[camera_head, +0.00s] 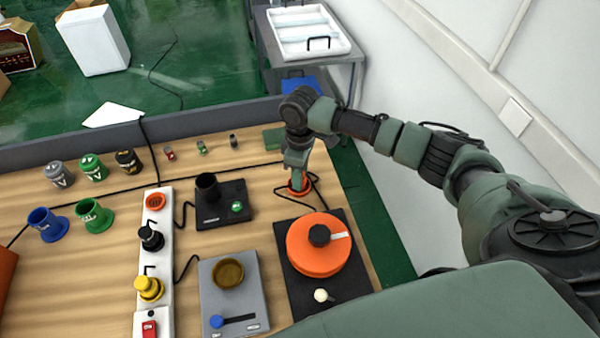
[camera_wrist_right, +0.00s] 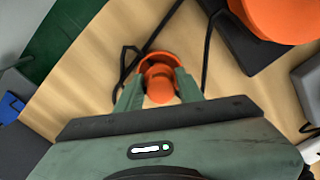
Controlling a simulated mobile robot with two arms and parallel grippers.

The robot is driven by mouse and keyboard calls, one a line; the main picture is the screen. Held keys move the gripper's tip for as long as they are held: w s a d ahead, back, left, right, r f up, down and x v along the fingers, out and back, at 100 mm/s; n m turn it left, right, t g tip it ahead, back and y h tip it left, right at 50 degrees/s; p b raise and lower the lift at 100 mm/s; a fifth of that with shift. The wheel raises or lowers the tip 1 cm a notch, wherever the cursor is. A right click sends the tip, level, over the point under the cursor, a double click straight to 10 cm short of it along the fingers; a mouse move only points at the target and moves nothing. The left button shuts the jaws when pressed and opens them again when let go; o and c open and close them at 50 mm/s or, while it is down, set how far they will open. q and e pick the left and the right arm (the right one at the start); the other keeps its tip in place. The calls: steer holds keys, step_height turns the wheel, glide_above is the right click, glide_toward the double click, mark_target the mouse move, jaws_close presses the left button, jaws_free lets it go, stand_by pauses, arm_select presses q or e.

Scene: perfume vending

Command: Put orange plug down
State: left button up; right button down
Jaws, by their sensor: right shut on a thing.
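The orange plug (camera_head: 299,186) is at the right end of the wooden table, behind the round orange device. My right gripper (camera_head: 297,170) reaches down from above and is shut on it. In the right wrist view the plug (camera_wrist_right: 159,85) sits between the two green fingertips, its wider orange rim facing the wood. I cannot tell whether it touches the table. A black cable lies around it. The white power strip (camera_head: 155,238) stands to the left, with an orange-ringed socket (camera_head: 155,202) at its far end and black and yellow plugs in it. My left gripper is not in view.
The round orange device (camera_head: 312,258) on a black base is just in front of the gripper. A black device (camera_head: 222,215) and a grey device (camera_head: 243,315) stand left of it. Several coloured cups (camera_head: 95,214) are at the far left. Bare wood lies left of the gripper.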

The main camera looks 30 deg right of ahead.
steer(key=shift+f, duration=0.15)
steer(key=shift+f, duration=0.15)
steer(key=c, duration=0.9)
jaws_free()
step_height(320, 180, up, 12)
steer(key=b, duration=0.2)
steer(key=shift+r, duration=0.2)
steer(key=shift+w, duration=0.1)
